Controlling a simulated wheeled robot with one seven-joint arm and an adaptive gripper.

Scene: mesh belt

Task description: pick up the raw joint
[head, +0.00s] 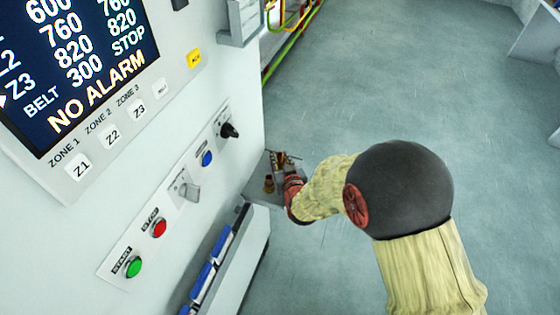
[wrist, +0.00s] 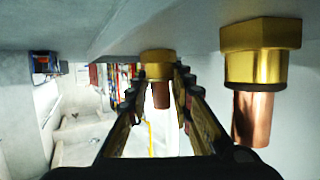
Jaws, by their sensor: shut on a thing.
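A raw joint (wrist: 156,70), a brass hex fitting with a copper tube, sits between the fingertips in the wrist view. My gripper (wrist: 159,88) is shut on it, one finger on each side. In the head view my gripper (head: 284,166) is small, at a grey ledge beside the panel, and partly hides the held joint. A second, similar joint (wrist: 260,70) stands to the right in the wrist view, apart from the fingers. It shows in the head view (head: 269,184) just left of my gripper. I cannot tell whether the held joint touches the ledge.
The grey ledge (head: 257,172) sticks out from the white control cabinet. The cabinet carries a screen (head: 75,60) reading NO ALARM, and a green button (head: 134,267) and red button (head: 159,228). A rack with blue items (head: 215,258) is below. Open floor (head: 380,90) lies right.

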